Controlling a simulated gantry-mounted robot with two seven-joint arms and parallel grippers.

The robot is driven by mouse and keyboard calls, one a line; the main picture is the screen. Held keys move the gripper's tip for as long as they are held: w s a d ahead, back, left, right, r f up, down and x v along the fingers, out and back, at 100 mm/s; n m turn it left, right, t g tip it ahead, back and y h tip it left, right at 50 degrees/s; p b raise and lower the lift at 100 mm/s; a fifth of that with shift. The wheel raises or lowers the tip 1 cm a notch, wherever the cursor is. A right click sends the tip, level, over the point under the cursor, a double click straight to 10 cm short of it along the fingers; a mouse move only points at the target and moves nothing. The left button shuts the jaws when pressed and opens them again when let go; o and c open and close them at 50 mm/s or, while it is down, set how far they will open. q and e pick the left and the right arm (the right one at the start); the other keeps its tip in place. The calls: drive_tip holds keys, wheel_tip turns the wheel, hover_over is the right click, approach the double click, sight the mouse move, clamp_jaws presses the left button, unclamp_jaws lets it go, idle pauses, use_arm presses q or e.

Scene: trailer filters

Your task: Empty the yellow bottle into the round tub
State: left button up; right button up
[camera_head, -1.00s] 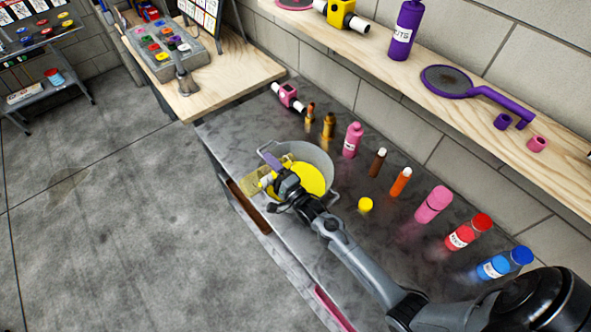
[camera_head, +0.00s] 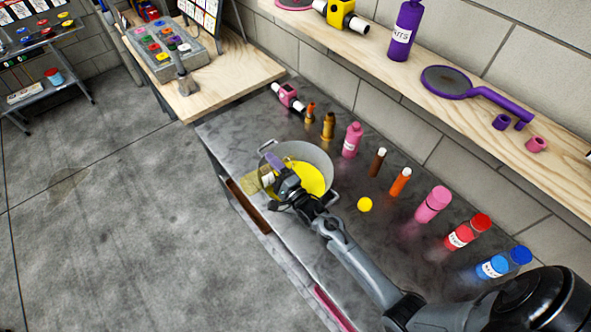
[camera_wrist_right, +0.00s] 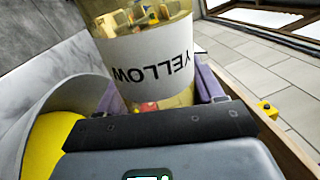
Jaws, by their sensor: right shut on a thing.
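My right gripper (camera_head: 276,178) is shut on the yellow bottle (camera_head: 253,187), a see-through yellowish bottle with a white label. In the right wrist view, the bottle (camera_wrist_right: 150,55) sits between my purple fingers (camera_wrist_right: 158,92), and its label reads YELLOW upside down. The bottle is tilted at the left rim of the round grey tub (camera_head: 318,158). My gripper partly hides its mouth side. Yellow liquid (camera_head: 312,180) covers the tub's bottom, and the tub also shows in the right wrist view (camera_wrist_right: 75,97). I cannot tell whether liquid is flowing. My left gripper is not in view.
A yellow cap (camera_head: 365,204) lies on the dark counter (camera_head: 300,232) right of the tub. Several bottles stand behind and to the right, including a pink bottle (camera_head: 352,140) and an orange one (camera_head: 400,181). A wooden shelf (camera_head: 470,115) runs along the wall above.

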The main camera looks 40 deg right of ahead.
drive_tip(key=shift+d, duration=0.1)
drive_tip(key=shift+m, duration=0.4)
drive_tip(key=shift+d, duration=0.1)
drive_tip(key=shift+f+m, duration=0.15)
drive_tip(key=shift+m, duration=0.15)
drive_tip(key=shift+d, duration=0.1)
drive_tip(key=shift+d+m+p, duration=0.1)
drive_tip(key=shift+m+p, duration=0.2)
drive_tip(key=shift+w+h, duration=0.1)
drive_tip(key=shift+h, duration=0.3)
drive_tip(key=shift+d+f+m, duration=0.1)
drive_tip(key=shift+f+m, duration=0.05)
drive_tip(key=shift+m, duration=0.15)
